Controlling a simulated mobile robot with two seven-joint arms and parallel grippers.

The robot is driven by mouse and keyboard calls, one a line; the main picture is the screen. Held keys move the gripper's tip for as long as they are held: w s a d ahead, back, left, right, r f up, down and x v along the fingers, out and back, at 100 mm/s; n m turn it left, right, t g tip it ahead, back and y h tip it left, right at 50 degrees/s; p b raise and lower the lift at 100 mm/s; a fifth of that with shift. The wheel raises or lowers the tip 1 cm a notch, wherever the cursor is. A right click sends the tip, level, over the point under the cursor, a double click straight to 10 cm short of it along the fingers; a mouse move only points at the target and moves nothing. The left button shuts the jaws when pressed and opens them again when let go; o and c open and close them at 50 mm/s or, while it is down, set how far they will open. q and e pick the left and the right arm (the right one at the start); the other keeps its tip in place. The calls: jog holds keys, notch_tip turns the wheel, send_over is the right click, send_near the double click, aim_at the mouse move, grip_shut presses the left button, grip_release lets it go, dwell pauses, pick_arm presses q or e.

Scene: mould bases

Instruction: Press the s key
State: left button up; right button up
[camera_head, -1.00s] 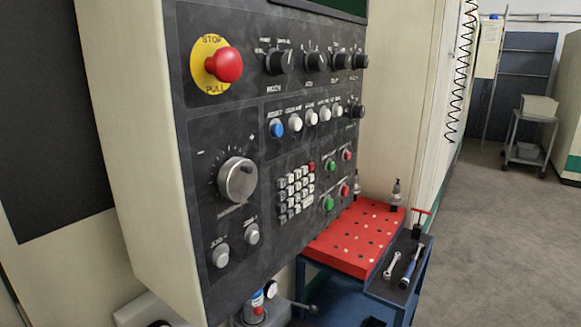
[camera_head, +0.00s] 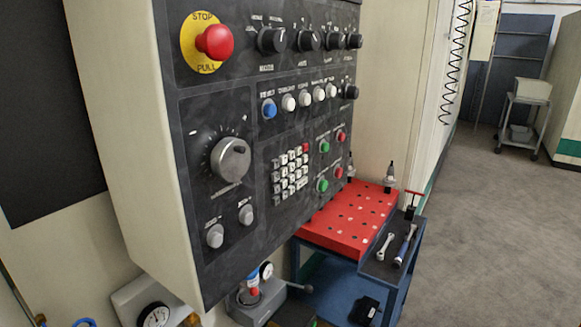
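The black control panel (camera_head: 260,210) fills the middle of the head view, angled away to the right. Its small keypad (camera_head: 290,172) has several white and grey keys and one red key at the top right. The letters on the keys are too small to read, so I cannot tell which is the s key. Neither of my grippers shows in the view.
A red stop button (camera_head: 215,41), a grey dial (camera_head: 230,158) and a blue button (camera_head: 269,109) surround the keypad. A cart with a red perforated top (camera_head: 347,218) stands below right, holding wrenches (camera_head: 404,246). Open floor (camera_head: 480,235) lies to the right.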

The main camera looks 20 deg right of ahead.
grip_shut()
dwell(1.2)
